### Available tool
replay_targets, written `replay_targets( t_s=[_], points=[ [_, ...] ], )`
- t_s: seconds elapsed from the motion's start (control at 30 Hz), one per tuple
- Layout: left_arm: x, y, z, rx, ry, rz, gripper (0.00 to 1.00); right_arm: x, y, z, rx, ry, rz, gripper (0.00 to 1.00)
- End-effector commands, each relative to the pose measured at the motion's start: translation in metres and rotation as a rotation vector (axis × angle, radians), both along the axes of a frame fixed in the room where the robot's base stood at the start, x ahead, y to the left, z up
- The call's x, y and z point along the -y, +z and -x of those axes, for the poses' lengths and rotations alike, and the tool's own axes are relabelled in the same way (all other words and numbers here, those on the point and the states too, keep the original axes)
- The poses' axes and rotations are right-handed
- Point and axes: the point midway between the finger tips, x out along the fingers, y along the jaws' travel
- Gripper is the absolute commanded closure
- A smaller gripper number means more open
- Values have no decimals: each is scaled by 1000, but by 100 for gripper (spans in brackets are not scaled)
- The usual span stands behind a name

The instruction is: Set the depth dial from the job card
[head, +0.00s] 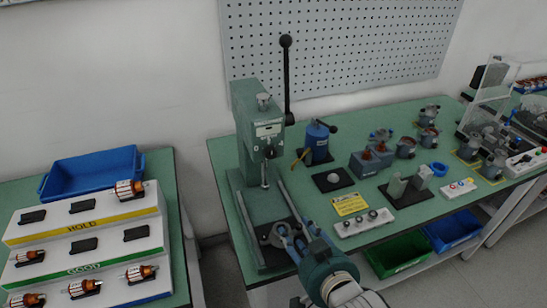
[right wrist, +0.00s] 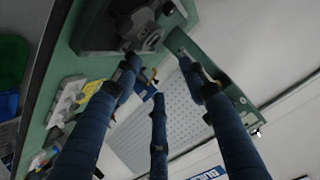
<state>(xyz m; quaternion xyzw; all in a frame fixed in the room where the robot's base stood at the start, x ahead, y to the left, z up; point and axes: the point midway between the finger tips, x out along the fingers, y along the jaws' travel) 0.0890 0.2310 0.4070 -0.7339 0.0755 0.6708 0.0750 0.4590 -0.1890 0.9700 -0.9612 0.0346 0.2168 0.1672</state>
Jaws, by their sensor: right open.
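The green bench press (head: 258,110) stands at the left end of the right-hand table, with a long black lever up. A small grey knob (head: 264,101) sits on top of its head, and a white label plate (head: 269,130) is on the front. I cannot tell which part is the depth dial. A yellow card (head: 350,204) lies on the table to the right, its print too small to read. My left gripper is out of view.
A grey fixture (right wrist: 140,25) lies beyond the fingers in the right wrist view. Near the press are a blue canister (head: 317,142), a white strip with knobs (head: 363,222) and grey stators (head: 405,147). A stepped rack (head: 85,232) with rotors and a blue tray (head: 92,172) stand left.

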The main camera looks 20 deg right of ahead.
Motion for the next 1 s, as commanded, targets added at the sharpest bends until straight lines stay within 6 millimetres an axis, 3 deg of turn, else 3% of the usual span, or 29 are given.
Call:
replay_targets(
  t_s=[0.1, 0.2, 0.3, 0.47, 0.8, 1.0],
  points=[
    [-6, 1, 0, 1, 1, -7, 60, -6, 55, -19, 193, -29, -104, 57],
    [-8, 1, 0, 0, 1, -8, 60, -11, 95, -27, 329, -34, -182, 57],
    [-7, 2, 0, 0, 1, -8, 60, -15, 120, -30, 410, -29, -231, 57],
    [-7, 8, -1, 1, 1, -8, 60, -17, 130, -44, 440, -26, -249, 57],
    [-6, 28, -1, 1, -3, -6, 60, -19, 131, -107, 438, -25, -247, 57],
    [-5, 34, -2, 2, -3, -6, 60, -19, 128, -131, 436, -26, -246, 57]
  ],
)
